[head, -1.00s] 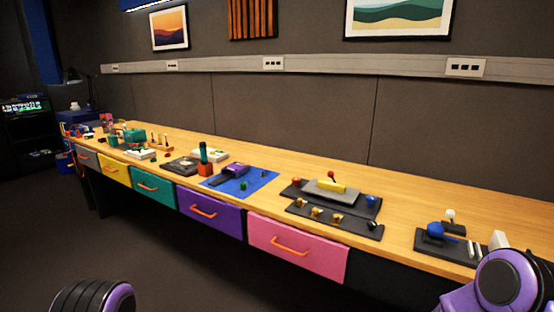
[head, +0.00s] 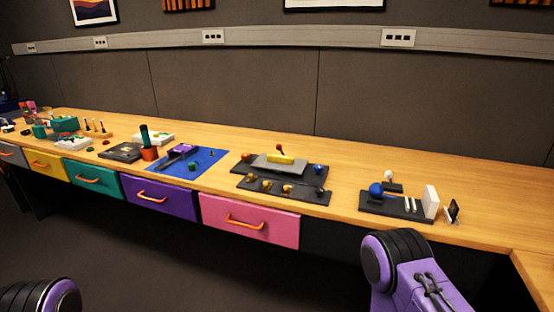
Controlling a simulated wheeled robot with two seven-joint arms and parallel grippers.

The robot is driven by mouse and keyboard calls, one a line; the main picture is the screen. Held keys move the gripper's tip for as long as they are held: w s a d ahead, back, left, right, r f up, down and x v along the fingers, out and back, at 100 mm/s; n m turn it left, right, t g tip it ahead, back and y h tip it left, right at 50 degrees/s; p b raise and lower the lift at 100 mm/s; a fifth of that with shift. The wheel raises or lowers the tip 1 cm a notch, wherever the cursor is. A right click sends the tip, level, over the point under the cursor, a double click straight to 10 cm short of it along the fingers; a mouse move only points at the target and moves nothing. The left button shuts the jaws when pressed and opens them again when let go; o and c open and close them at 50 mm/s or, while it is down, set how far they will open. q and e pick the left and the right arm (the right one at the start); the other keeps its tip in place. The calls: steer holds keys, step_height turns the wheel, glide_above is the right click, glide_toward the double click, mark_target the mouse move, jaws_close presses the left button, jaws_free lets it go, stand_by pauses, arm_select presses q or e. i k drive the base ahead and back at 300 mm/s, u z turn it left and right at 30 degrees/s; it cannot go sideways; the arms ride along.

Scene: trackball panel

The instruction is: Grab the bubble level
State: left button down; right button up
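I cannot pick out the bubble level for certain. A small yellow bar (head: 280,158) lies on a grey block (head: 278,166) on a dark stepped panel in the middle of the bench. The trackball panel (head: 386,205) sits to the right on the bench, with a blue ball (head: 376,190), thin white bars and an upright white plate (head: 431,202). A small dark upright item (head: 453,211) stands just right of it. Only purple and black links of my arms show at the lower left and lower right. Neither gripper is in view.
The long wooden bench (head: 350,158) runs along the wall, with coloured drawers below, such as the pink one (head: 250,220). A blue mat (head: 187,163), an orange-based cup (head: 149,152) and several small items fill its left part. Its back right is clear.

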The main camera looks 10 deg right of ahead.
mark_target(272, 158)
steer(key=u, duration=1.15)
steer(key=i, duration=1.9)
steer(key=z, duration=3.2)
